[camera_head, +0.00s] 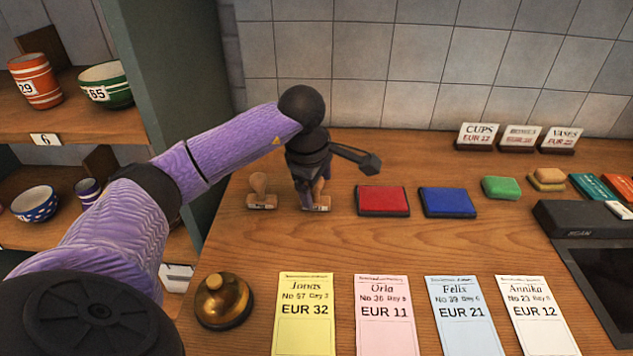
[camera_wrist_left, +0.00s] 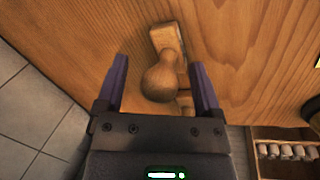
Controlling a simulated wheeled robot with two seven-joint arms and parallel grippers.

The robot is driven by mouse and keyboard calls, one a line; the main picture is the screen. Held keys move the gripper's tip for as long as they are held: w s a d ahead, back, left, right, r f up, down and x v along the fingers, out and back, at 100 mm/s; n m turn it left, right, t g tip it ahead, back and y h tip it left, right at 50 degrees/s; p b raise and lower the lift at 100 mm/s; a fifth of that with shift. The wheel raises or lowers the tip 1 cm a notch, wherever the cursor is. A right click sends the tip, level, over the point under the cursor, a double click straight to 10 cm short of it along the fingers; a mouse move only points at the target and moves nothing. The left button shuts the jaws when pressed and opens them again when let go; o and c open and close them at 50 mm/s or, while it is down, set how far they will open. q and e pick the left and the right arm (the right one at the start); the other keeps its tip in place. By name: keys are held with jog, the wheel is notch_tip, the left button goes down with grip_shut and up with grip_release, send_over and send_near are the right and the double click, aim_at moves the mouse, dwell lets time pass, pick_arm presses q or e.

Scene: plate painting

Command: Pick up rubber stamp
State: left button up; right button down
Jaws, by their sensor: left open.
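Two wooden rubber stamps with round handles stand on the counter. The left stamp (camera_head: 261,200) is clear of my gripper in the head view. The right stamp (camera_head: 318,208) is partly hidden by my left gripper (camera_head: 312,190), which points down over it. In the left wrist view, my left gripper (camera_wrist_left: 159,75) is open, with a finger on each side of a stamp's round handle (camera_wrist_left: 163,80) and a gap on both sides. A bit of another wooden piece (camera_wrist_left: 185,103) shows beside that handle, mostly hidden by the gripper body. My right gripper is not in view.
A red ink pad (camera_head: 383,201) and a blue one (camera_head: 447,202) lie right of the stamps. A brass bell (camera_head: 223,300) and several price slips, including a yellow one (camera_head: 306,315), lie in front. A tiled wall (camera_head: 350,75) stands behind; shelves with crockery are left.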

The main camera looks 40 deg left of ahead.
pick_arm(q)
jog(key=shift+r, duration=0.1)
jog(key=shift+c, duration=0.3)
jog(key=c, duration=1)
grip_shut()
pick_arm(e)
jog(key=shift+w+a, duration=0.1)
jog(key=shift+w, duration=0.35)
pick_arm(q)
jog(key=shift+r, duration=0.1)
